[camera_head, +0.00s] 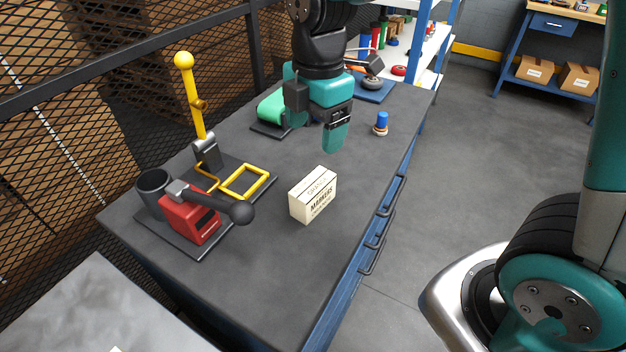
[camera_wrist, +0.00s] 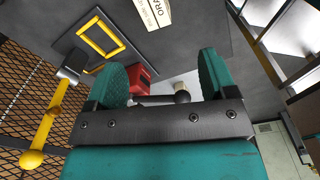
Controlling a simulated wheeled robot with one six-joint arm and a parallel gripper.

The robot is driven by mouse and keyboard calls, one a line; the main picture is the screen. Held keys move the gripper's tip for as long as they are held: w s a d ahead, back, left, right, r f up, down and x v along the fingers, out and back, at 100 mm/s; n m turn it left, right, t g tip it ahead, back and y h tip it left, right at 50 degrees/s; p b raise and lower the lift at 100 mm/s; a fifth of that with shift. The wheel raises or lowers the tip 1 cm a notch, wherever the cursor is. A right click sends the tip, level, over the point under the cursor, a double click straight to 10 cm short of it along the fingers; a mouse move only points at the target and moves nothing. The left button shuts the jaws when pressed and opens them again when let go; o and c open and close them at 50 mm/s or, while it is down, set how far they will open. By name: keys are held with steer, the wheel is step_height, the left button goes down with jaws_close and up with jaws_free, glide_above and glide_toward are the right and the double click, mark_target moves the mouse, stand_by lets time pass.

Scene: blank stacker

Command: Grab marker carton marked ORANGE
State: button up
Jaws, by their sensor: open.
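The cream marker carton (camera_head: 313,195) stands upright on the dark bench top in the head view, with MARKERS legible on its side. In the wrist view its top end shows at the upper edge (camera_wrist: 155,12), cut off by the frame, with letters reading ORA. My gripper (camera_head: 337,137) is above the bench, behind the carton and a little to its right in the head view, apart from it. In the wrist view the two teal fingers of my gripper (camera_wrist: 162,75) are spread with nothing held between them.
A red device (camera_head: 195,215) with a black ball-ended lever stands left of the carton. A yellow post (camera_head: 193,100) and yellow square frame (camera_head: 244,182) are behind it. A blue-topped piece (camera_head: 381,122) stands near the right bench edge. Bench right and front of the carton is clear.

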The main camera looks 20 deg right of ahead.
mark_target(313, 183)
steer(key=f, duration=0.3)
steer(key=w+f+n+p, duration=0.1)
steer(key=f, duration=0.3)
steer(key=w+f+n, duration=0.1)
steer(key=f, duration=0.3)
steer(key=shift+d+f+h, duration=0.2)
steer(key=shift+d+h, duration=0.1)
steer(key=shift+d, duration=0.1)
steer(key=shift+w+f+p, duration=0.1)
steer(key=shift+f+p, duration=0.8)
steer(key=shift+f, duration=2.2)
steer(key=c, duration=1.1)
